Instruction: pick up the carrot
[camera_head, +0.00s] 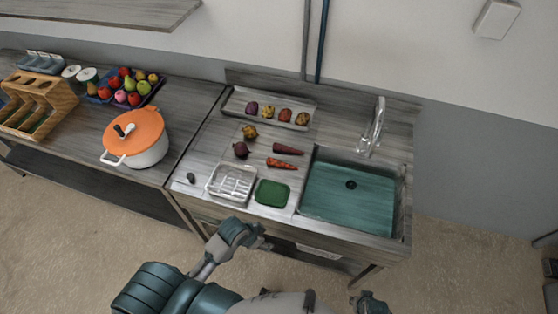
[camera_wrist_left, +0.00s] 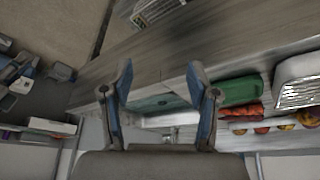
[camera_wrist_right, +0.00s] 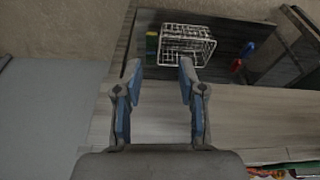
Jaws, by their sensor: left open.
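The orange carrot (camera_head: 284,163) lies on the counter left of the sink, just in front of a dark reddish-purple root (camera_head: 288,149). My left gripper (camera_head: 264,240) is at the counter's front edge, in front of the green board (camera_head: 272,193) and well short of the carrot. In the left wrist view my left gripper (camera_wrist_left: 160,80) is open, with nothing between its fingers. An orange-red piece beside the green board there (camera_wrist_left: 238,90) looks like the carrot, partly hidden. My right gripper (camera_wrist_right: 160,68) is open and empty in the right wrist view.
The sink (camera_head: 349,197) with its faucet (camera_head: 373,128) is right of the carrot. A white tray (camera_head: 231,182) stands left of the green board. A long tray (camera_head: 235,102) of produce lies behind. An orange-lidded pot (camera_head: 148,155) stands on the left table.

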